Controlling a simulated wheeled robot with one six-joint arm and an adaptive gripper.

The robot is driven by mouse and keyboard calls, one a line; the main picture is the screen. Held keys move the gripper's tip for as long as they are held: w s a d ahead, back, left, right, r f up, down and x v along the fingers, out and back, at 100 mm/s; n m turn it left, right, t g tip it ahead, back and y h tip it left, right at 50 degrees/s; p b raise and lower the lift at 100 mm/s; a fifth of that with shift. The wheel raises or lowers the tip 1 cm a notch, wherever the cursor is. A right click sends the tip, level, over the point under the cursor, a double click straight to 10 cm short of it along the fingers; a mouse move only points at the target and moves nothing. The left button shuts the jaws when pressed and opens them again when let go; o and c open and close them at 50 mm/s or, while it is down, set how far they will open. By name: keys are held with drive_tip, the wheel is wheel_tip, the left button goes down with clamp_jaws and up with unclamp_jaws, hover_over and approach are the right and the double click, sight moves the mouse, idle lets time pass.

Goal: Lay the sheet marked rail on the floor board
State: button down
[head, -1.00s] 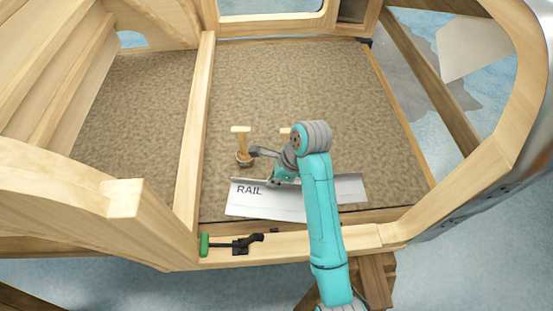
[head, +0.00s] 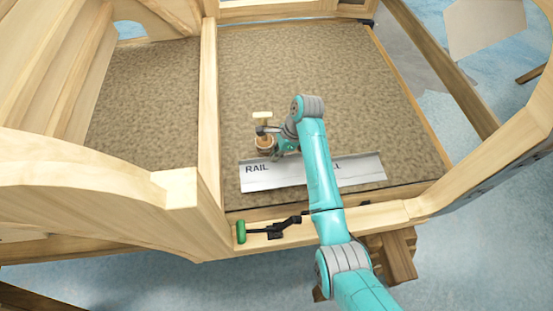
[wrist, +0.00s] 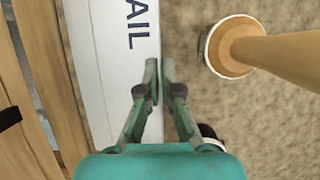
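The sheet marked RAIL (head: 345,172) is a long pale grey strip over the front part of the brown floor board (head: 310,75). Its lettering faces up, and my arm hides its middle. In the wrist view the sheet (wrist: 110,70) runs along the left of my fingers. My gripper (wrist: 158,75) is shut on the sheet's edge nearest the cup-like piece. In the head view my gripper (head: 272,155) is partly hidden behind my wrist. I cannot tell whether the sheet touches the board or hangs just above it.
A wooden-handled, cup-like piece (wrist: 230,48) stands on the board close beside my fingers. A green-handled clamp (head: 268,230) sits on the front beam. Wooden frame members (head: 208,110) border the board. The board's back part is clear.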

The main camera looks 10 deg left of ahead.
drive_tip(key=shift+f, duration=1.7)
drive_tip(key=shift+d, duration=0.1)
drive_tip(key=c, duration=1.3)
unclamp_jaws()
drive_tip(key=shift+f, duration=0.15)
drive_tip(key=v, duration=1.2)
